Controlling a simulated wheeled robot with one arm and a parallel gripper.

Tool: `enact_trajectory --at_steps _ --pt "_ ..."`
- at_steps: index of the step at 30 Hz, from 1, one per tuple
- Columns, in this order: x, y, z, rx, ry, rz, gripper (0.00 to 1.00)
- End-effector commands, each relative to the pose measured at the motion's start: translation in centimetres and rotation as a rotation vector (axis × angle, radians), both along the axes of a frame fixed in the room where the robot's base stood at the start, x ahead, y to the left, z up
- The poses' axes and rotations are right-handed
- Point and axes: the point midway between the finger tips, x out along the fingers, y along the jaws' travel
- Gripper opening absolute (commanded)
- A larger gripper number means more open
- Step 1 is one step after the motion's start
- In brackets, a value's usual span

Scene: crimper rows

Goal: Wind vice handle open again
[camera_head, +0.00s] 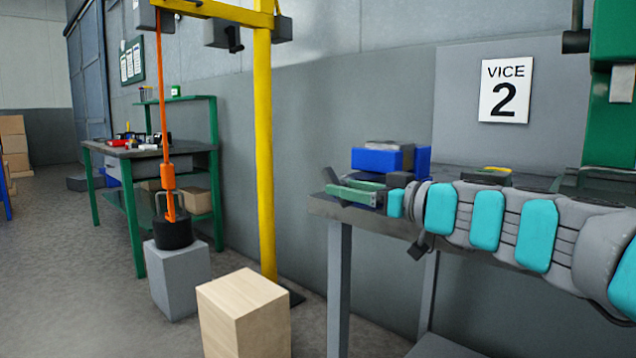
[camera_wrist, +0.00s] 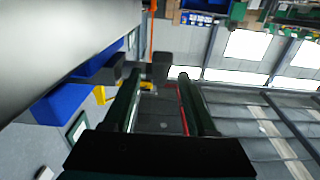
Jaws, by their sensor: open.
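A blue vice-like body with grey parts on top (camera_head: 383,158) sits on the bench at centre right, behind my gripper. In the wrist view, its blue side (camera_wrist: 62,106) and a dark grey part lie left of my fingers. My gripper (camera_head: 338,186) reaches leftward over the bench end, with its two green fingers apart. In the wrist view, my gripper (camera_wrist: 160,75) is open, with no object clearly held between the fingers. A dark block (camera_wrist: 160,66) shows beyond the fingertips. I cannot clearly make out the handle; a short dark bar (camera_head: 331,174) beside the fingertips may be part of it.
The grey bench (camera_head: 340,212) carries the blue body; a "VICE 2" sign (camera_head: 504,90) hangs behind. A wooden block (camera_head: 244,312), a grey pedestal (camera_head: 178,278) with a black weight and a yellow post (camera_head: 263,150) stand to the left. Open floor lies at far left.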

Motion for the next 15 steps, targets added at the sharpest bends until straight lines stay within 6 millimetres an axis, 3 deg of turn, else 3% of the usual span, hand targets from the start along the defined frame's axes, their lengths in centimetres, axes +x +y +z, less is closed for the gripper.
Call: enact_trajectory --at_steps 7,15 --pt "2.3 3.2 0.1 -0.003 0.000 0.002 0.57" --pt "3.8 4.9 0.0 -0.002 0.001 0.000 0.57"
